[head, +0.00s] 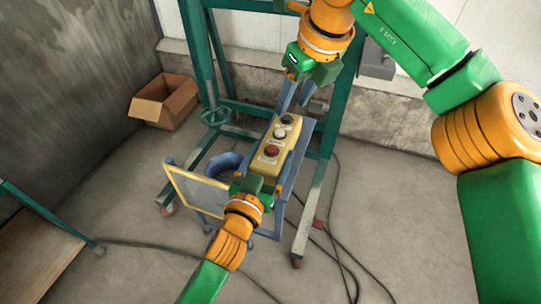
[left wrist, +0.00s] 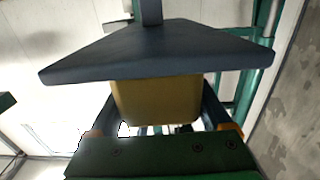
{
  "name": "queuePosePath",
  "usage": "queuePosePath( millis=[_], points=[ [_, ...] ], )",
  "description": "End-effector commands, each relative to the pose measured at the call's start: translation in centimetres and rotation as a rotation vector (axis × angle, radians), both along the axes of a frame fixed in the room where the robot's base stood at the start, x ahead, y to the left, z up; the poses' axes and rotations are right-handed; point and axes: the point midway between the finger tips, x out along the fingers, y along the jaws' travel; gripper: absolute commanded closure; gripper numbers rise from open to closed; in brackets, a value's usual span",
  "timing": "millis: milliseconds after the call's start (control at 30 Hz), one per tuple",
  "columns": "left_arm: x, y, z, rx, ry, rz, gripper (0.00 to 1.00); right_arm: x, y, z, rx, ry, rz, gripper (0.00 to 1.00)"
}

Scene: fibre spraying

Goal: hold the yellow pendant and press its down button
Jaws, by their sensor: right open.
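The yellow pendant (head: 262,165) lies along a tilted blue-grey holder (head: 294,168). It has a red button (head: 271,151) nearest my left gripper, a white button (head: 280,133) in the middle and a black button (head: 287,119) at its far end. My left gripper (head: 258,184) is at the pendant's near end. In the left wrist view its fingers stand on both sides of the yellow body (left wrist: 155,100), seemingly shut on it, under the dark holder plate (left wrist: 150,50). My right gripper (head: 294,98) is open and empty, pointing down just above the black-button end. Small button markings are unreadable.
A cardboard box (head: 164,101) sits by the wall. Black cables (head: 335,240) cross the floor. A wooden-topped table (head: 30,250) is at lower left.

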Motion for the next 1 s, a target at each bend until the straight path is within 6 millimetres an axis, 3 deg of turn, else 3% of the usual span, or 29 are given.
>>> queuePosePath(
  millis=[33, 100, 267, 300, 1000],
  points=[
    [-0.01, 0.0, -0.02, 0.0, 0.0, 0.0, 0.86, 0.0, 0.0, 0.0, 0.0, 0.0, 0.0, 0.5],
    [-0.01, 0.0, -0.02, 0.0, 0.0, 0.0, 1.0, 0.0, 0.0, 0.0, 0.0, 0.0, 0.0, 0.53],
    [-0.01, -0.01, -0.03, 0.0, 0.0, 0.0, 1.0, 0.0, 0.0, -0.01, 0.0, 0.0, 0.0, 0.96],
    [-0.01, -0.01, -0.03, 0.0, 0.0, 0.0, 1.0, 0.0, 0.0, -0.01, 0.0, 0.0, 0.0, 1.0],
    [-0.02, 0.0, -0.06, 0.0, 0.001, 0.0, 1.0, 0.0, 0.0, -0.01, 0.0, 0.0, 0.0, 1.0]
  ],
)
